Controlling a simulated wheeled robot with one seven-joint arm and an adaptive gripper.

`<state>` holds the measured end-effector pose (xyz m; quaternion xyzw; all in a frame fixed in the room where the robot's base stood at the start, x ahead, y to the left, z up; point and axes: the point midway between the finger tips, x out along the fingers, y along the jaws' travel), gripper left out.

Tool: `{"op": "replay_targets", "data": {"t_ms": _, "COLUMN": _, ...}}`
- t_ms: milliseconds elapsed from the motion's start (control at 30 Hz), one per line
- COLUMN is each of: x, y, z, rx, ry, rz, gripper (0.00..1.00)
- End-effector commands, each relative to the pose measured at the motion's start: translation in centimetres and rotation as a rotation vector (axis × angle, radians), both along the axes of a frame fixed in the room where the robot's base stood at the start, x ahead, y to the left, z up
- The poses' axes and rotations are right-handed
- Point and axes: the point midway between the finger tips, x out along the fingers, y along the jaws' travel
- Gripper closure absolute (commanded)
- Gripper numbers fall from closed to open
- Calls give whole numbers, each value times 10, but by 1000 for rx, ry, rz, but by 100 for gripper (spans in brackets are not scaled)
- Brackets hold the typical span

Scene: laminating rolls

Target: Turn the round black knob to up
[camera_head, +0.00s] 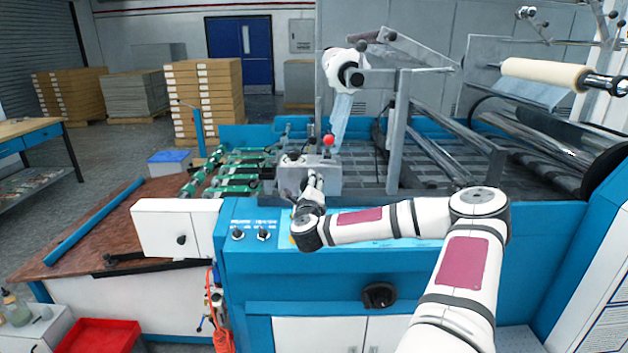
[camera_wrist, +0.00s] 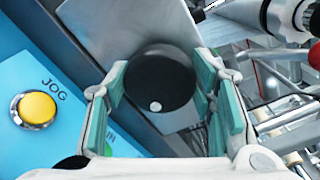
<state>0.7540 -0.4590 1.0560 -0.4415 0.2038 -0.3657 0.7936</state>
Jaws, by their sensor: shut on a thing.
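The round black knob (camera_wrist: 160,75) fills the space between my gripper's fingers in the wrist view. It sits on a grey metal plate, and a white dot shows on the lower part of its face there. My gripper (camera_wrist: 163,88) has its teal-padded fingers closed on the knob's two sides. In the head view, my gripper (camera_head: 314,183) is at the front of the grey metal box (camera_head: 325,177) above the blue panel. The knob is hidden by my gripper in that view.
A yellow JOG button (camera_wrist: 37,108) is on the blue panel left of my fingers. A red ball-topped lever (camera_head: 328,140) rises from the grey box. Two small black knobs (camera_head: 238,234) (camera_head: 263,234) and a black rotary handle (camera_head: 380,296) are on the blue machine front.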

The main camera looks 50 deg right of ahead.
Motion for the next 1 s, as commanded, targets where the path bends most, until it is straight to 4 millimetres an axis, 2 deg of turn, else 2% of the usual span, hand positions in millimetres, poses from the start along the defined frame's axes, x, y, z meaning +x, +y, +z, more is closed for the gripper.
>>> {"op": "replay_targets", "data": {"t_ms": 33, "x": -1, "y": 0, "z": 7, "rx": -38, "ry": 35, "rz": 1, "gripper": 78}}
{"op": "replay_targets", "data": {"t_ms": 1000, "x": 3, "y": 1, "z": 3, "rx": -639, "ry": 730, "rz": -1, "gripper": 77}}
